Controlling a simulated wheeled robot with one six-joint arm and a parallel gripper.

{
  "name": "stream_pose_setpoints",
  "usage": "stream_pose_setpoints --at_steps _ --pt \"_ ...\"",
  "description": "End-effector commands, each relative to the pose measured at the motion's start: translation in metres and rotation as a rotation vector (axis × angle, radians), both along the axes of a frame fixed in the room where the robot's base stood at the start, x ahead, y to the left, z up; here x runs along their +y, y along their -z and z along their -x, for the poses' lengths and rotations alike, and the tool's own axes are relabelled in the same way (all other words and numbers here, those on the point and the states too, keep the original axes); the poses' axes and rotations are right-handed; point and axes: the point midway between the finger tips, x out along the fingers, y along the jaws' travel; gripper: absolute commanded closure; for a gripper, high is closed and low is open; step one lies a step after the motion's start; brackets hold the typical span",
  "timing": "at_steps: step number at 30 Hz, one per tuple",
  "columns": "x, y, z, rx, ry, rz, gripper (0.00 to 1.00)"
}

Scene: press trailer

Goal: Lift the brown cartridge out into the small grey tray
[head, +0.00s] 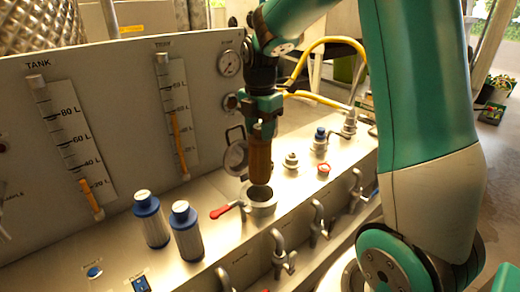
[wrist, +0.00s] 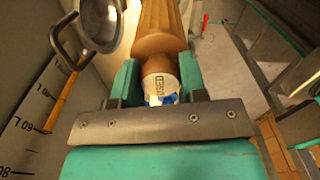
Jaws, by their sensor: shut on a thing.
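The brown cartridge (head: 260,160) is a ribbed cylinder hanging upright under my gripper (head: 263,128). Its lower end is just above or at the mouth of a round metal housing (head: 262,207); I cannot tell whether it is fully clear. In the wrist view the cartridge (wrist: 162,25) lies between the green fingers of my gripper (wrist: 160,82), which are shut on its narrower end with a white label. An open round lid (head: 236,158) with a handle stands behind the housing; it also shows in the wrist view (wrist: 102,22). I cannot make out the small grey tray.
Two white filters with blue caps (head: 152,220) (head: 187,231) stand left of the housing. A red-handled valve (head: 222,211) is beside it. Metal taps (head: 284,252) line the front. The gauge panel (head: 120,130) rises behind, and yellow hoses (head: 325,45) run at right.

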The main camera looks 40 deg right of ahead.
Motion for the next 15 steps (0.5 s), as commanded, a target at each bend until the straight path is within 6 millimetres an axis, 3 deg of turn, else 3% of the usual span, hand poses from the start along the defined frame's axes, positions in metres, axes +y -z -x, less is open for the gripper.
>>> stream_pose_setpoints --at_steps 6,15 --pt "0.000 -0.017 0.000 -0.002 0.000 0.001 1.00" --pt "0.000 -0.019 0.000 -0.001 0.000 0.000 1.00"
